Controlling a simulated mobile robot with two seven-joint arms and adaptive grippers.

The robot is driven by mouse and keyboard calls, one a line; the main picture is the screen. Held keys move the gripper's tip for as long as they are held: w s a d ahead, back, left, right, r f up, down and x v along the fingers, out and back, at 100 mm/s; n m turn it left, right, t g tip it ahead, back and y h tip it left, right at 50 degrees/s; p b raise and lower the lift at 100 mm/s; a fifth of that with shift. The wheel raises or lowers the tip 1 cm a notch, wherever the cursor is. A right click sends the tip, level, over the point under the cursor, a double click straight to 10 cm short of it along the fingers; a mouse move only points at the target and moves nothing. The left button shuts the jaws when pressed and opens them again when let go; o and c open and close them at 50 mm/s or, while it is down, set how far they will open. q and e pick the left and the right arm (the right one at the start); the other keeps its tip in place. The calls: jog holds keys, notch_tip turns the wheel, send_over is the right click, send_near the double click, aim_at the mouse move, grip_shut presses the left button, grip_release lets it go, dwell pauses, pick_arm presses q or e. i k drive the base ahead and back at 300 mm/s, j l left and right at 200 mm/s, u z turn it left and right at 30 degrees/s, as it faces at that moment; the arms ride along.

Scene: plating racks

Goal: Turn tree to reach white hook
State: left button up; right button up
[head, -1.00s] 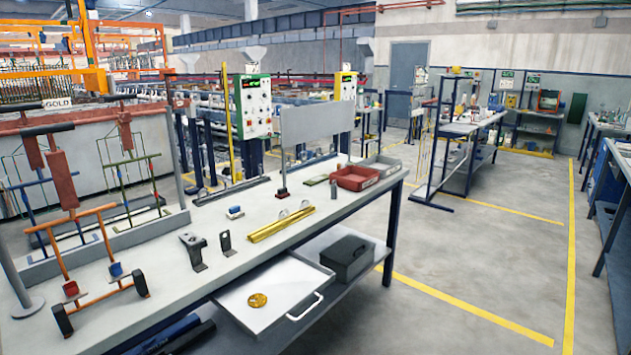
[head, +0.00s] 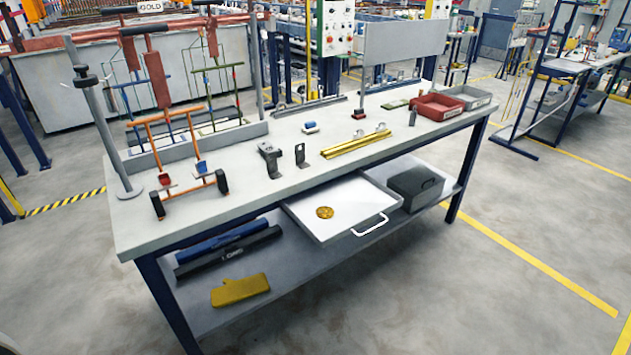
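A plating tree with an orange frame (head: 148,132) and dark red upper parts (head: 157,80) stands at the left end of the workbench. It is beside a grey post (head: 104,135) with a black clamp. Its lower arms carry a small red piece (head: 165,181) and a small blue piece (head: 201,167), with black ends below. Behind it are a rack with blue parts (head: 128,105) and a green rack (head: 208,90). I cannot make out a white hook on any of them. Neither of my grippers is in view.
The workbench (head: 250,190) carries black brackets (head: 270,158), a yellow rail (head: 356,145), a red tray (head: 437,107) and a grey tray (head: 465,96). An open white drawer (head: 340,190) juts out from the front. The floor (head: 420,290) in front is clear.

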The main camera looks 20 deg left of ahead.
aim_at(85, 81)
jog(key=u, duration=1.65)
